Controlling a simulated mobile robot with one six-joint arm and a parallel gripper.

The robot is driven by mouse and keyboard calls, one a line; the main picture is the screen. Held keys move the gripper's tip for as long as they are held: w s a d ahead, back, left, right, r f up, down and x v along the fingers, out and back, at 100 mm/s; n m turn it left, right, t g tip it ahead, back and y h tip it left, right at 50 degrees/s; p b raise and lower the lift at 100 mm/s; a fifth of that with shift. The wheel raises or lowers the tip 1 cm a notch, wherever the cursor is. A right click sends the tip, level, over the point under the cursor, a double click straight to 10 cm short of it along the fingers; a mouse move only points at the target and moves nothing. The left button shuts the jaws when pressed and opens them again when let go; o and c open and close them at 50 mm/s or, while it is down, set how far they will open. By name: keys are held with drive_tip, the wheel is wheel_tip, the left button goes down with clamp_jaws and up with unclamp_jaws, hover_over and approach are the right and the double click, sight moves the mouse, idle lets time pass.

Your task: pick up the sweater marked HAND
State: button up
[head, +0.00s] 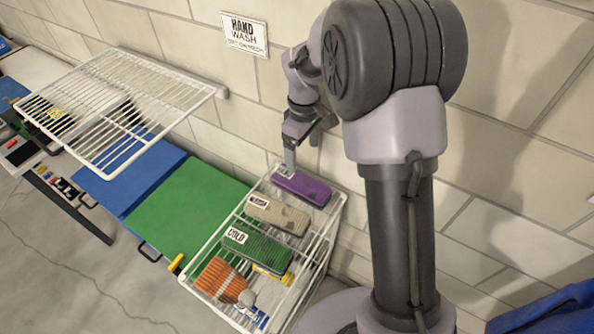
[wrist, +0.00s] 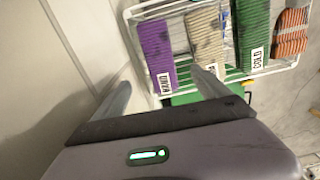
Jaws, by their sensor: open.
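The sweater marked HAND is the folded purple one (head: 302,188), at the back end of the white wire rack (head: 334,222). It also shows in the wrist view (wrist: 158,50), with its white HAND tag at the near end. My gripper (head: 289,160) is at the tag end of the purple sweater in the head view, and a finger covers part of that end. In the wrist view my gripper (wrist: 161,80) is open and empty, one finger on each side of the tag. I cannot tell whether the fingers touch the sweater.
A grey-beige sweater (head: 279,214) lies close beside the purple one. A green sweater marked COLD (head: 262,249) and an orange one (head: 220,280) follow. The wall (head: 240,140) is close behind. Another wire rack (head: 115,100) and a green panel (head: 185,210) are to the left.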

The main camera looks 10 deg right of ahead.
sight(301, 181)
wheel_tip(301, 181, down, 10)
drive_tip(key=b, duration=0.3)
drive_tip(key=shift+f+b, duration=0.1)
drive_tip(key=shift+b, duration=0.25)
drive_tip(key=f+b, duration=0.2)
drive_tip(key=f, duration=0.1)
drive_tip(key=f+b, duration=0.1)
drive_tip(key=f, duration=0.1)
drive_tip(key=shift+w+a+f, duration=0.1)
drive_tip(key=shift+w+f, duration=0.05)
drive_tip(key=shift+w, duration=0.15)
drive_tip(key=shift+r, duration=0.2)
drive_tip(key=c, duration=1.7)
